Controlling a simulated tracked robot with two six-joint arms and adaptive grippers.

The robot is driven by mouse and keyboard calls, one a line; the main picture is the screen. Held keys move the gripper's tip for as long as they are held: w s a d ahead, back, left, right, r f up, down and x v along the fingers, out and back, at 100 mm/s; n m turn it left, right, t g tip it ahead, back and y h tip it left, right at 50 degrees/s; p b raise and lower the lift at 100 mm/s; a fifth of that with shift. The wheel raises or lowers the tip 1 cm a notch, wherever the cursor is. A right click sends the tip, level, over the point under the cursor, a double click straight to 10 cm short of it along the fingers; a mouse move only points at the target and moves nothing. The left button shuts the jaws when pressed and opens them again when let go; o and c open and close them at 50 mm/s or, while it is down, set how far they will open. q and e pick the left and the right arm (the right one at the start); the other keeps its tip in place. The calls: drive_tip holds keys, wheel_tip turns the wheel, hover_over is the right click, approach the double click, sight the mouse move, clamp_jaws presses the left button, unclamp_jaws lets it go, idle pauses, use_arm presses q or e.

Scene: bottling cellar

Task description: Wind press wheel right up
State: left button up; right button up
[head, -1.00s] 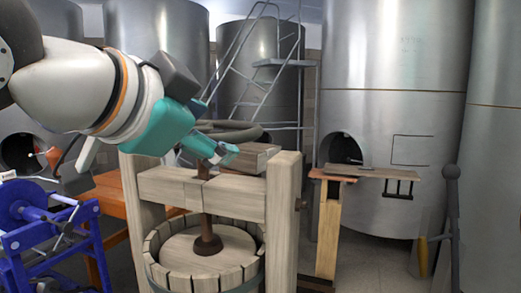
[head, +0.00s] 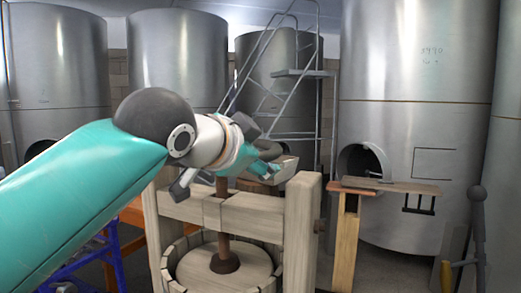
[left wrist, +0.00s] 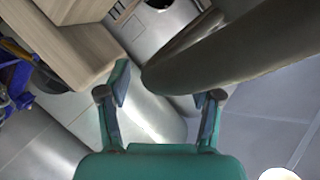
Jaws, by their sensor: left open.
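The wooden press stands in the middle of the head view, with its crossbeam (head: 245,215), dark screw (head: 222,225) and slatted basket (head: 175,268). My left gripper (head: 265,170) is above the crossbeam near the top of the screw. In the left wrist view my left gripper (left wrist: 160,95) is open with nothing between its fingers. A thick, dark, rounded bar (left wrist: 235,50), which looks like part of the press wheel, crosses close to the right finger; I cannot tell whether they touch. My right gripper is not in view.
Large steel tanks (head: 415,110) line the back, with a metal stair (head: 300,75) between them. A small wooden stand (head: 347,240) is right of the press. A blue-framed device (head: 105,260) is at lower left, partly behind my arm. A dark ball-topped post (head: 478,230) stands far right.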

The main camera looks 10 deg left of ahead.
use_arm(q)
drive_tip(key=shift+x, duration=0.85)
drive_tip(key=shift+d, duration=0.1)
clamp_jaws()
